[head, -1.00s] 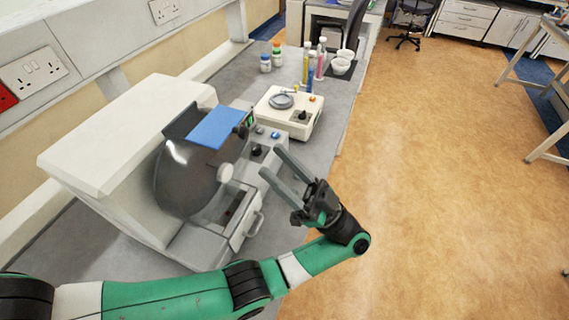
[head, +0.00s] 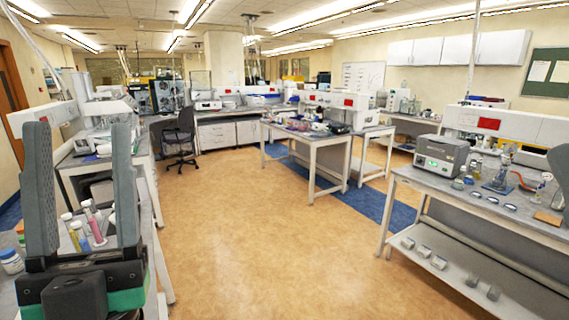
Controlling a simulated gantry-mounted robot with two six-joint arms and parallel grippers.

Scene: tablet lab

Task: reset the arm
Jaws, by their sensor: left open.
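My left gripper (head: 82,195) stands large at the left edge of the head view. Its two grey fingers point up and are wide apart, with nothing between them. Behind and between the fingers, several tubes with pink and yellow contents (head: 95,225) stand on the left bench. The green arm part below the gripper shows only at the bottom left corner. My right gripper is not in the head view.
A bench (head: 480,205) with a grey box device (head: 441,157) and glassware is at the right. An office chair (head: 180,138) is at the back left. The brown floor (head: 245,235) between is clear.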

